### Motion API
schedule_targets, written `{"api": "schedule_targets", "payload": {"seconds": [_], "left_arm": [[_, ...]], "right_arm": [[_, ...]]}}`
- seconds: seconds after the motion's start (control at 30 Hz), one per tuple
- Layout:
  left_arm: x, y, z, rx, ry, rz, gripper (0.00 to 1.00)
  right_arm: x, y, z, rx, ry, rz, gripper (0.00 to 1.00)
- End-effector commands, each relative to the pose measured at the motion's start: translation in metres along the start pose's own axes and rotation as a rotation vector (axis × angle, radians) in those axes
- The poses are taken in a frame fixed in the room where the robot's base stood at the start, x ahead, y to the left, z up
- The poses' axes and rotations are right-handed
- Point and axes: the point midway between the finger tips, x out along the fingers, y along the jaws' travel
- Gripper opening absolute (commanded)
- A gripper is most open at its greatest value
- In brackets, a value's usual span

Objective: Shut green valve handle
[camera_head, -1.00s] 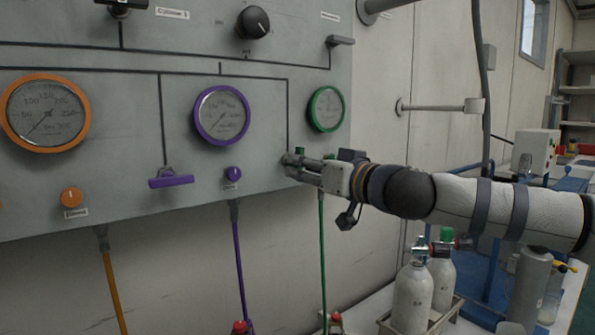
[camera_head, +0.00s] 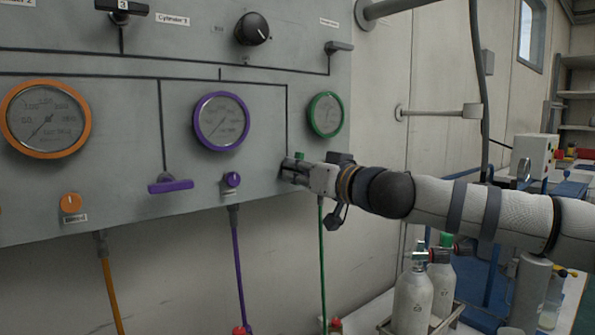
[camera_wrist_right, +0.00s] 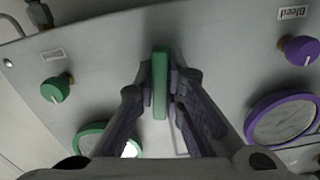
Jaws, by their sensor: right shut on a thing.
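The green valve handle (camera_wrist_right: 160,84) is a flat green bar on the grey panel. In the right wrist view it stands lengthwise between the two fingers of my right gripper (camera_wrist_right: 166,105), which is shut on it. In the head view my right gripper (camera_head: 291,170) reaches the panel from the right, below the green-rimmed gauge (camera_head: 326,115). There the gripper hides most of the handle, and only a small green bit shows above the fingers. My left gripper is not in view.
A purple handle (camera_head: 170,186) lies crosswise to the left, with a purple knob (camera_head: 232,180) beside it. A green knob (camera_wrist_right: 56,89) is close to my right gripper. Gas cylinders (camera_head: 413,298) stand at lower right, below my arm.

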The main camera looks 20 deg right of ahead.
Motion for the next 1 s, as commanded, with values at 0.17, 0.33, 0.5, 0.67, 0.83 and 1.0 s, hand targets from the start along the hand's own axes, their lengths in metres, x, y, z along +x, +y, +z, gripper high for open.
{"api": "schedule_targets", "payload": {"seconds": [0.17,0.33,0.5,0.67,0.83,1.0], "left_arm": [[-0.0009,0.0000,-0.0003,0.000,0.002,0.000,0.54],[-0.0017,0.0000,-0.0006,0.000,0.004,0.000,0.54],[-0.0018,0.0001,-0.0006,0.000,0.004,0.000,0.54],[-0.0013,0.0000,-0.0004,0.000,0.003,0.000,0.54],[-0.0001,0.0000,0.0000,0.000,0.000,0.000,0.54],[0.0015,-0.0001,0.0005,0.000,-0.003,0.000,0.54]], "right_arm": [[-0.0001,-0.0004,0.0000,0.078,-0.001,0.000,0.00],[-0.0001,-0.0011,-0.0003,0.213,-0.001,0.000,0.00],[0.0000,-0.0016,-0.0003,0.374,-0.001,-0.001,0.00],[0.0001,-0.0019,0.0003,0.526,-0.001,0.000,0.00],[0.0002,-0.0021,0.0005,0.688,-0.002,0.000,0.00],[0.0002,-0.0024,0.0003,0.850,-0.002,0.000,0.00]]}}
